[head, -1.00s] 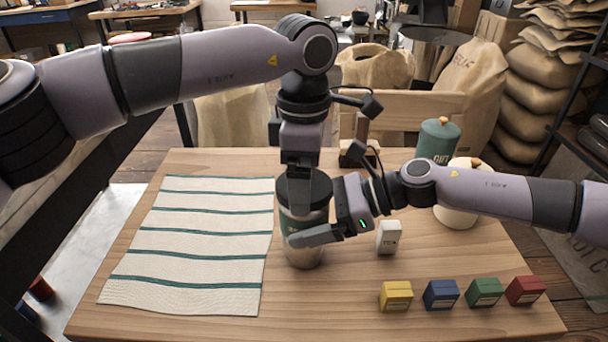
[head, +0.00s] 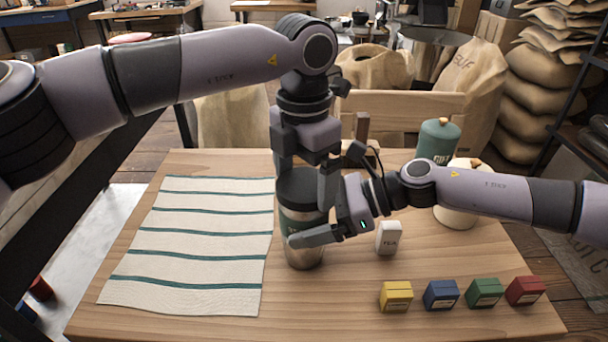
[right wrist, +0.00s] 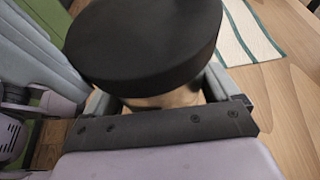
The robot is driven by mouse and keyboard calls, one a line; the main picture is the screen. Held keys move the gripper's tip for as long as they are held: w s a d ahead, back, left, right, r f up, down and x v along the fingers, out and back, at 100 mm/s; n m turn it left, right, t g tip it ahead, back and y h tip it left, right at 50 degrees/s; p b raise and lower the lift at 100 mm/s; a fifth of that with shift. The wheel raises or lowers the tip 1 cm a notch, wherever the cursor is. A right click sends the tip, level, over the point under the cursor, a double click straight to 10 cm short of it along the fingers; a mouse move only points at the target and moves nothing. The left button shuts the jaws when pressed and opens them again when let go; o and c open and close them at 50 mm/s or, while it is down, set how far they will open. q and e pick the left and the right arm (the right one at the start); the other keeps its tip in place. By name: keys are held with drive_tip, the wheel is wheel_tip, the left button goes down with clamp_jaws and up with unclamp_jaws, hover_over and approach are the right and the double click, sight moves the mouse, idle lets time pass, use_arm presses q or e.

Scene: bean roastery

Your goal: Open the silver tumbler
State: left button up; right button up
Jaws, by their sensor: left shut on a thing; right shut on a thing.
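The silver tumbler (head: 305,257) stands upright on the wooden table, with a dark green band and a black lid (head: 297,185). The lid looks seated on the body. My left gripper (head: 305,190) comes down from above and is shut on the lid, one finger on each side. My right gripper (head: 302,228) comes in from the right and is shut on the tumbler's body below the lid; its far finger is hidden. The right wrist view shows the round black lid (right wrist: 145,45) above a strip of the tumbler's body (right wrist: 165,98) between the fingers.
A striped cloth (head: 190,245) lies to the left. A white box (head: 388,238) stands close right of the tumbler. Yellow (head: 396,296), blue (head: 441,294), green (head: 485,292) and red (head: 525,290) boxes line the front right. A teal canister (head: 438,142) and a cream canister (head: 455,215) stand behind my right arm.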

sight(304, 184)
use_arm(q)
drive_tip(key=shift+r, duration=0.2)
drive_tip(key=shift+r, duration=0.9)
drive_tip(key=shift+r, duration=2.05)
use_arm(e)
drive_tip(key=o, duration=1.8)
